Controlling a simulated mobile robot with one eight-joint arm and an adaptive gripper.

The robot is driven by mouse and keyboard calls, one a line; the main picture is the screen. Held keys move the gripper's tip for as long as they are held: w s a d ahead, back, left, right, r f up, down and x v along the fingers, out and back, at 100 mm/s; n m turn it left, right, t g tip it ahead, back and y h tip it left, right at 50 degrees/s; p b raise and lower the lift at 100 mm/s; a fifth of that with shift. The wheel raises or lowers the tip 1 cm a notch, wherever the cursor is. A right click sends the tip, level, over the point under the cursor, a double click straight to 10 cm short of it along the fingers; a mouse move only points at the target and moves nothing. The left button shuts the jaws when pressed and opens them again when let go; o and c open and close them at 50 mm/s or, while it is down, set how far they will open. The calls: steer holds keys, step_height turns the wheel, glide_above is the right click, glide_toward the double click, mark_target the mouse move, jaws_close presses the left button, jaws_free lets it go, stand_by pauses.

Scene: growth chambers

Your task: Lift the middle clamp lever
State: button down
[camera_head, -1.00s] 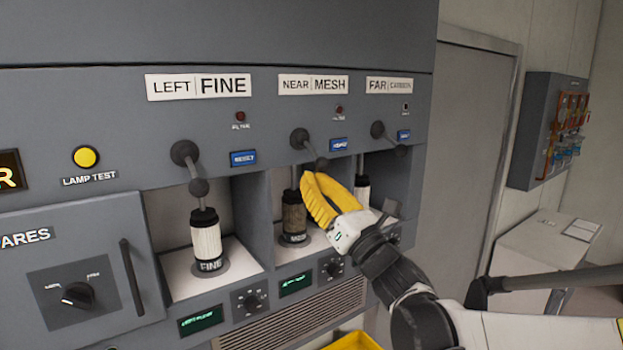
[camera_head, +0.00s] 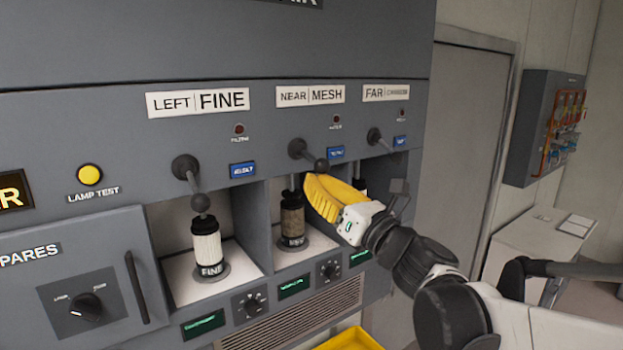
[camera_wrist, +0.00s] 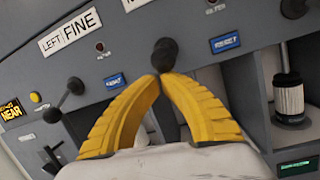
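The middle clamp lever is the dark one under the NEAR MESH sign. Its ball knob (camera_head: 321,165) sticks out toward me, a little below its pivot (camera_head: 298,148). My gripper (camera_head: 313,179) has yellow fingers, drawn together at the tips just under this knob. In the wrist view the tips of my gripper (camera_wrist: 160,77) nearly meet at the lower side of the dark knob (camera_wrist: 163,58). They look in contact with it, not around it. A brownish mesh filter (camera_head: 292,222) stands in the bay below. The rod above it is partly hidden by my fingers.
The left lever (camera_head: 200,202) hangs down above the white FINE filter (camera_head: 207,247). The far lever (camera_head: 375,137) is to the right, its filter mostly hidden by my gripper. Bay dividers stand close beside the fingers. A yellow bin (camera_head: 350,340) is below.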

mark_target(318, 166)
steer(key=shift+s+d+r+p, duration=0.2)
steer(key=shift+s+r, duration=0.05)
steer(key=shift+r, duration=0.55)
steer(key=shift+s+d+r+p, duration=0.15)
steer(key=shift+s+r+p, duration=0.05)
steer(key=shift+r, duration=0.6)
steer(key=shift+r+p, duration=0.3)
steer(key=shift+r, duration=0.95)
step_height(318, 166, down, 4)
steer(key=b, duration=0.4)
steer(key=s+d+r, duration=0.5)
steer(key=s, duration=0.2)
steer(key=shift+s, duration=0.4)
steer(key=shift+r, duration=0.1)
